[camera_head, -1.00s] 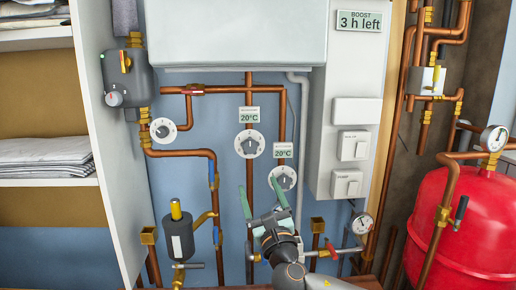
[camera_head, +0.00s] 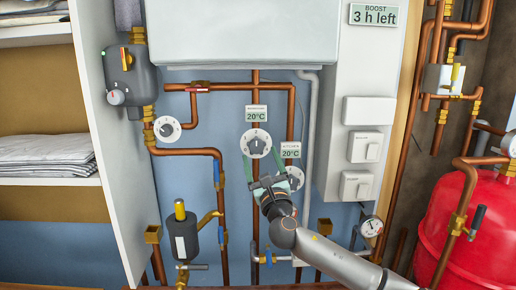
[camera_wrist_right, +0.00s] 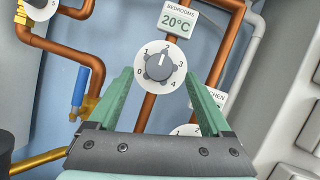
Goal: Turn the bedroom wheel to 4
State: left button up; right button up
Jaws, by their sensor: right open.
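The bedroom wheel (camera_head: 256,143) is a round white dial with a grey knob, on a copper pipe under the label reading 20°C. In the right wrist view the wheel (camera_wrist_right: 159,67) shows numbers 0 to 4, and its white mark points up, about at 2. My right gripper (camera_head: 263,157) is open and empty just below the wheel. In the wrist view its two green fingers stand on either side of the wheel; I cannot tell that either touches it. My left gripper is not in view.
The kitchen wheel (camera_head: 296,178) sits close at the lower right, partly behind my right gripper. Another white dial (camera_head: 167,129) is at the left. Copper pipes (camera_head: 189,152) run around the wheels. A white switch panel (camera_head: 337,150) stands at the right.

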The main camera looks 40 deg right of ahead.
aim_at(257, 148)
jog(key=shift+x, duration=1.85)
grip_shut()
